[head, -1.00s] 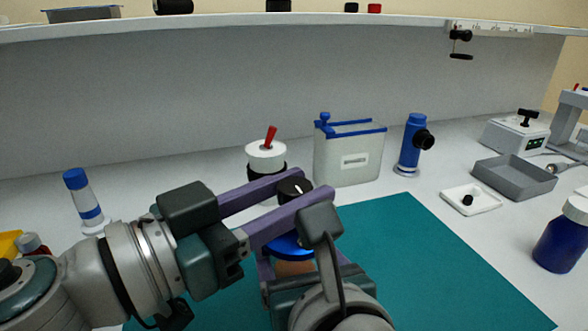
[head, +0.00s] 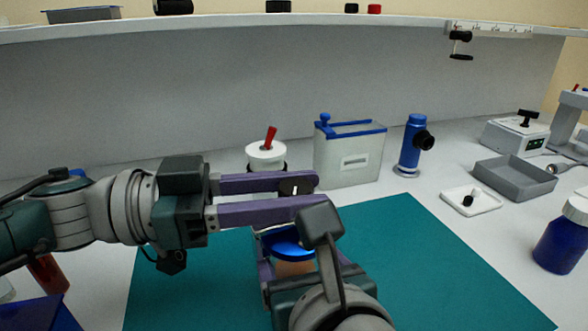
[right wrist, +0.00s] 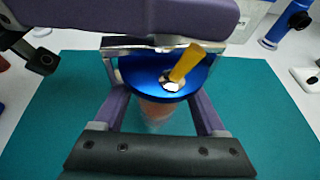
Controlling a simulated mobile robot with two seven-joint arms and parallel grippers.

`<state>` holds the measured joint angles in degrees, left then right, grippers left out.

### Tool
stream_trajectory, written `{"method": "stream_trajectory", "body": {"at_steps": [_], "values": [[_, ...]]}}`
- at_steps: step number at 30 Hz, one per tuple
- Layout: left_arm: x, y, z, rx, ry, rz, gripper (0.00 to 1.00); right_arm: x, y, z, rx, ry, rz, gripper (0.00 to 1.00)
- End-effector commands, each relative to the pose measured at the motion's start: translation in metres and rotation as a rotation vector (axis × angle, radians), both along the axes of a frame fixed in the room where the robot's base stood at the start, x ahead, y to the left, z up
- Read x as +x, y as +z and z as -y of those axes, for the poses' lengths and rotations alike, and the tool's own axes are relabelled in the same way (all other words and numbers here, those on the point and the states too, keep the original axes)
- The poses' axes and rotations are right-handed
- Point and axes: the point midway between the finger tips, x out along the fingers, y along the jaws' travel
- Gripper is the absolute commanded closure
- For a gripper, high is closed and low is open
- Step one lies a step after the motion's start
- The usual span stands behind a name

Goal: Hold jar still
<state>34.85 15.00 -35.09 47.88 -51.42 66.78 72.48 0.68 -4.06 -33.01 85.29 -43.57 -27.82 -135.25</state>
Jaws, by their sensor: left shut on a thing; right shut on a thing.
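The jar (head: 295,268) has brownish contents and a blue lid (head: 288,247). It is low at the front of the teal mat, partly hidden by my right gripper. My right gripper (right wrist: 160,75) is shut on the jar, one finger on each side. In the right wrist view, a yellow stem (right wrist: 187,62) rises tilted from a pale fitting on the blue lid. My left gripper (head: 308,190) reaches in from the left above the lid. Its purple fingers are shut on a black knob (head: 296,188) with a white mark. Whether the knob joins the stem is hidden.
Behind stand a white pot with a red handle (head: 267,157), a blue-rimmed tank (head: 348,155) and a blue cylinder (head: 410,147). A white dish (head: 472,203), a grey tray (head: 515,178) and a blue bottle (head: 560,240) are at right. The mat's (head: 440,265) right part is clear.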

Motion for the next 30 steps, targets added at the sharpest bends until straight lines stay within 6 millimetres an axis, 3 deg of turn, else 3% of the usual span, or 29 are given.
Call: {"method": "stream_trajectory", "body": {"at_steps": [16,17,25,30], "values": [[-0.0010,-0.0027,-0.0007,0.007,-0.030,-0.003,1.00,-0.0005,0.0002,-0.0021,-0.001,0.006,0.002,1.00],[-0.0010,-0.0027,-0.0007,0.007,-0.029,-0.003,0.59,-0.0005,0.0002,-0.0021,-0.001,0.006,0.002,1.00],[-0.0005,-0.0011,-0.0009,0.003,-0.028,-0.002,0.29,-0.0004,0.0002,-0.0015,0.000,0.004,0.001,1.00],[-0.0003,-0.0005,-0.0010,0.002,-0.028,-0.001,0.29,-0.0003,0.0001,-0.0011,0.000,0.002,0.001,1.00]]}}
